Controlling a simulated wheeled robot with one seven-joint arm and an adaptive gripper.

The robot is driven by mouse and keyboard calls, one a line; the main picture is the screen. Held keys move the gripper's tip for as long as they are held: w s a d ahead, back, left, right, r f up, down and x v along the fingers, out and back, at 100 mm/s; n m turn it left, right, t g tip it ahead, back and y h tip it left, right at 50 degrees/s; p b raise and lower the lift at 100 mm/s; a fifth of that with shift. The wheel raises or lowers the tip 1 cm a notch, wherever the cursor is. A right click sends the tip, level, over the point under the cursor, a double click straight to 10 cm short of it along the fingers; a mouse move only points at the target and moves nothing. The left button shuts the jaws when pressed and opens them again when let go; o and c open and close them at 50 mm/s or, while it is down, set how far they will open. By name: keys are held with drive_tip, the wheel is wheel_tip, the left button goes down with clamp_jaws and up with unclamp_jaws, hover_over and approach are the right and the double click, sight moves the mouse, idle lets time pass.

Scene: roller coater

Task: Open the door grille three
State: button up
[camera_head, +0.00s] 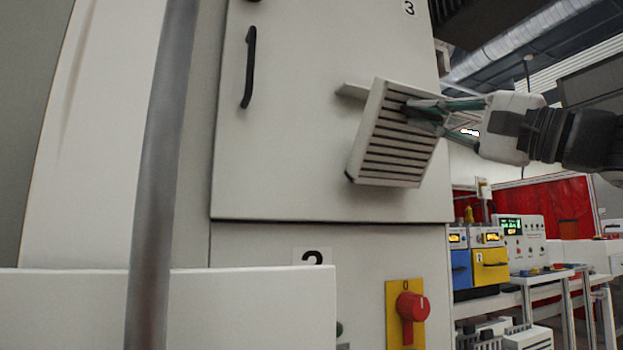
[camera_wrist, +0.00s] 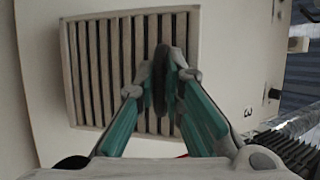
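The door grille (camera_head: 393,143) is a pale, slatted box-like cover on the upper cabinet door (camera_head: 297,150), marked 3. In the wrist view the grille (camera_wrist: 88,75) fills the upper middle, with upright slats. My gripper (camera_head: 412,111) reaches in from the right to the grille's upper right part. In the wrist view, its green-sided fingers (camera_wrist: 163,79) close on a dark upright handle (camera_wrist: 160,95) in front of the slats. The exact contact is partly hidden.
A black door handle (camera_head: 249,67) is at the door's left. A red rotary switch (camera_head: 411,306) on a yellow plate sits below. A grey vertical pole (camera_head: 160,180) and white panel (camera_head: 250,308) stand at the left front. Benches with equipment (camera_head: 489,268) are at the right.

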drive_tip(key=shift+o, duration=1.2)
drive_tip(key=v, duration=1.2)
